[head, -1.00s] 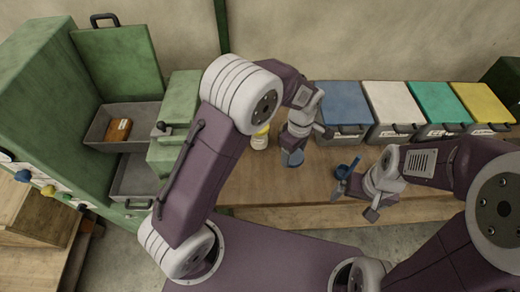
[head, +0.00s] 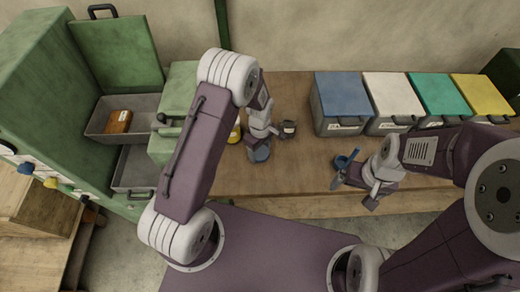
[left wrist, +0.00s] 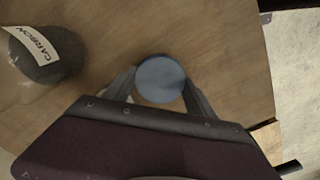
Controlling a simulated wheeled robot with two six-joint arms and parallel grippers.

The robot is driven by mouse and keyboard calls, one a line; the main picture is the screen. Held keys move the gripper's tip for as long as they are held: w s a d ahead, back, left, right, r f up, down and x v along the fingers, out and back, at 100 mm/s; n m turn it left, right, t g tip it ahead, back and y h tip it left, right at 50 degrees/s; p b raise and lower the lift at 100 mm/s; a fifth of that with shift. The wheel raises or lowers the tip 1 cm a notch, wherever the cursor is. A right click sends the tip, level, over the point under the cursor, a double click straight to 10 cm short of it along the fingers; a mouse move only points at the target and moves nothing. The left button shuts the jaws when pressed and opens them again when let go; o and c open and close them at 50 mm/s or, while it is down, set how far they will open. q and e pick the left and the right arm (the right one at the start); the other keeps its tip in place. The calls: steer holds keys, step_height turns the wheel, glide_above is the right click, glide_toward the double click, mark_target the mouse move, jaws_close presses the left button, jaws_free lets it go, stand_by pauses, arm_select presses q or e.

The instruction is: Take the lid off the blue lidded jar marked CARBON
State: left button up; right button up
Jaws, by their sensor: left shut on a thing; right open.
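The jar marked CARBON (head: 288,129) stands on the wooden table without its lid, dark with a white label. It also shows at the upper left of the left wrist view (left wrist: 45,62), apart from my gripper. My left gripper (head: 259,150) is shut on the round blue lid (left wrist: 161,80), which sits between its two fingers in the left wrist view. The lid is to the left of the jar in the head view; its height above the table is hard to tell. My right gripper (head: 355,191) is open and empty near the table's front edge.
A blue scoop-like item (head: 345,161) lies close to my right gripper. Blue (head: 342,93), white (head: 392,95), green (head: 438,94) and yellow (head: 480,92) lidded bins stand at the back right. A yellow-topped container (head: 234,134) is partly hidden behind my left arm. Green drawers stand left.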

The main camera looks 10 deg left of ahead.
mark_target(260, 152)
arm_select(q)
steer(key=shift+f, duration=0.1)
steer(key=o, duration=1.5)
steer(key=shift+o, duration=0.2)
step_height(260, 152, up, 12)
steer(key=s+a+r+m, duration=0.1)
steer(key=s+a+m, duration=0.1)
steer(key=s+m, duration=0.4)
steer(key=s+a+r+m+t, duration=0.1)
steer(key=s+a+r+m, duration=0.1)
steer(key=s+m, duration=0.4)
steer(key=s+a, duration=0.1)
steer(key=s, duration=0.1)
steer(key=shift+s+a+r, duration=0.15)
steer(key=shift+s, duration=0.15)
